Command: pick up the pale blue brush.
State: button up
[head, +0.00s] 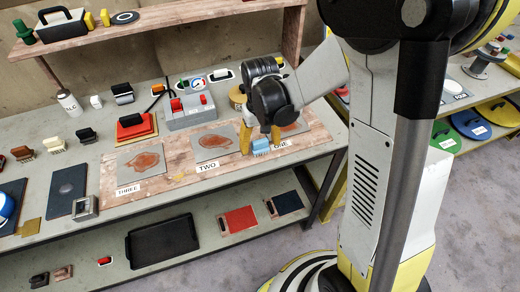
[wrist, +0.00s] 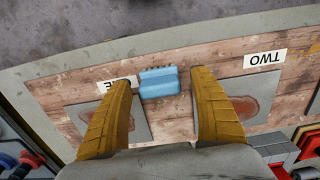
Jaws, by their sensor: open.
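The pale blue brush (head: 261,145) lies on the wooden board near the label ONE (head: 279,144). In the wrist view the brush (wrist: 165,83) shows a blue block with short darker bristles along its upper edge. It covers part of the label ONE (wrist: 104,86). My gripper (head: 260,136) is over the board's right part, with its yellow fingers pointing down. In the wrist view my gripper (wrist: 162,76) is open, with one finger on each side of the brush. A gap shows between the brush and the right finger; the left finger's edge appears close to it.
The wooden board (head: 180,183) bears grey plates with reddish patches, labelled TWO and THREE. Several other brushes, such as a black one (head: 87,135), stand at the left. The bench's front edge is close to the brush.

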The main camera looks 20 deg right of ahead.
aim_at(262, 142)
jog(key=shift+r, duration=0.1)
jog(key=c, duration=1.3)
jog(key=shift+c, duration=0.2)
jog(key=shift+r+p, duration=0.3)
jog(key=shift+r, duration=0.2)
jog(key=r+p, duration=0.1)
jog(key=r, duration=0.1)
jog(key=r+p, duration=0.1)
jog(key=r, duration=0.1)
jog(key=shift+s+d, duration=0.2)
jog(key=shift+s, duration=0.2)
jog(key=s+d+r+p, duration=0.3)
jog(key=s+r, duration=0.3)
jog(key=s, duration=0.3)
jog(key=shift+s+d+p, duration=0.3)
jog(key=shift+s+d, duration=0.1)
jog(key=shift+d, duration=0.4)
jog(key=o, duration=0.7)
jog(key=c, duration=0.5)
